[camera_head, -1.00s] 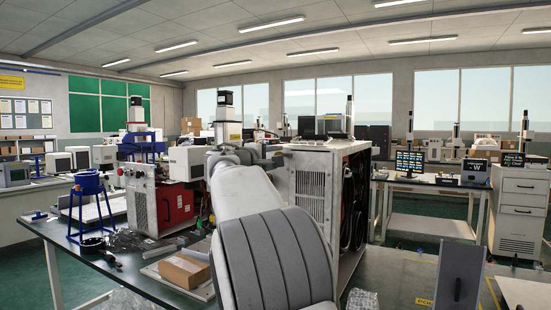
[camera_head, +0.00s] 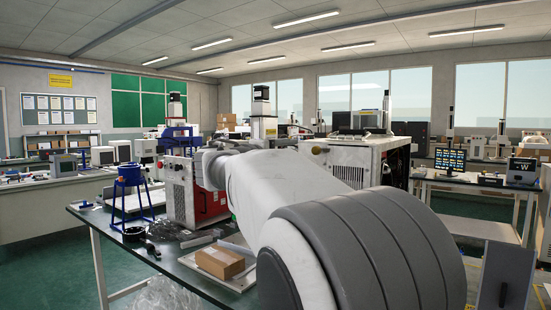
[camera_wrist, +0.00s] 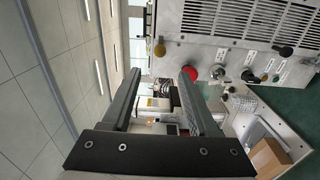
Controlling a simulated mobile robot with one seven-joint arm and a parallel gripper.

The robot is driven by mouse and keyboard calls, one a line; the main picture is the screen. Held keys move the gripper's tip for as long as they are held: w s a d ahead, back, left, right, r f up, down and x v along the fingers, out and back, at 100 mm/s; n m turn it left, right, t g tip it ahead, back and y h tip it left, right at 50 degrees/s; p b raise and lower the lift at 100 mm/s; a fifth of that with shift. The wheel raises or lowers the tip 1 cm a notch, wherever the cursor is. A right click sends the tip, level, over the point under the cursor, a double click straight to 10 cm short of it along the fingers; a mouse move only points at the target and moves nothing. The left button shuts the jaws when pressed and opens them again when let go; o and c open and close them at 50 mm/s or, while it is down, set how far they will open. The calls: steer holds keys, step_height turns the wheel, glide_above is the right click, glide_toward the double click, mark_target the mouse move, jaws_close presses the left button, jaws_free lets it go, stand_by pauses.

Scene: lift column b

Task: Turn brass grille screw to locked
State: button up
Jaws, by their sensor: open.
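A pale cabinet front with slotted grilles (camera_wrist: 231,17) fills the upper right of the wrist view. A yellowish knob (camera_head: 316,150) also shows on the white cabinet (camera_head: 345,160) in the head view. My gripper (camera_wrist: 162,72) is open and empty, its two fingers apart. In the head view my arm hides my gripper and much of the cabinet front.
A cardboard box (camera_head: 220,262) lies on the dark bench (camera_head: 185,270). A blue stand (camera_head: 130,185) is at the bench's left. Green floor is open at the left.

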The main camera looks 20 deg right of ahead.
steer(key=v, duration=0.5)
steer(key=shift+s+a, duration=0.2)
steer(key=shift+a, duration=0.05)
